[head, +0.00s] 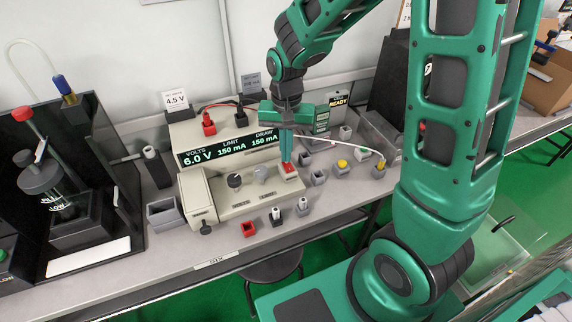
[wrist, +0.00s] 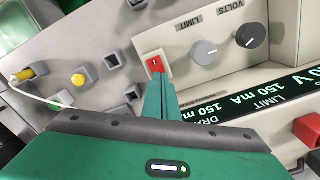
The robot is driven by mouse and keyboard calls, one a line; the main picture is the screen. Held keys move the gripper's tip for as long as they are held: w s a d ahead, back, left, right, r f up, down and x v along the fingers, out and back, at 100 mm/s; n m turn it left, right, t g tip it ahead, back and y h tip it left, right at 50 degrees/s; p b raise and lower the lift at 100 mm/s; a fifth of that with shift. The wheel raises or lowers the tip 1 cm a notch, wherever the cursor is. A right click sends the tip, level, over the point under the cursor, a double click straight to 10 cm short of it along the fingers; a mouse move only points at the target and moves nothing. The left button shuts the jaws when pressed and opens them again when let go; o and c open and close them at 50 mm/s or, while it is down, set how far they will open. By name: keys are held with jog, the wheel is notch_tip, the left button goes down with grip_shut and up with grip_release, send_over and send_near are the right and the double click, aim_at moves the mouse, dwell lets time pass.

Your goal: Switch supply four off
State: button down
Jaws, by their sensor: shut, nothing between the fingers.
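The beige power supply (head: 235,191) stands on the bench, its display (head: 228,149) lit with 6.0 V, 150 mA limit and 150 mA draw. Its red rocker switch (head: 291,169) is on the right of the sloped front; it also shows in the wrist view (wrist: 154,64), with a white mark on it. My green gripper (head: 287,158) is shut and empty, pointing down. Its fingertips, also in the wrist view (wrist: 160,82), are right at the switch; whether they touch it I cannot tell. No number four is readable on the supply.
A dark knob (head: 234,180) and a grey knob (head: 261,175) sit left of the switch. Grey sockets and a yellow button (head: 342,163) stand to the right, with a white cable (head: 345,145) across. A bench-edge label (head: 215,260) seems to read SIX. A black-framed tester (head: 70,200) stands left.

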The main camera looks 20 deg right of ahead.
jog(key=shift+f, duration=0.5)
dwell(0.3)
notch_tip(320, 180, up, 7)
dwell(1.0)
jog(key=s+d+r, duration=0.5)
jog(key=s+d, duration=0.6)
jog(key=d, duration=0.2)
jog(key=s+d, duration=0.4)
jog(key=s, duration=0.8)
jog(key=shift+s+r, duration=0.15)
jog(key=shift+s, duration=0.05)
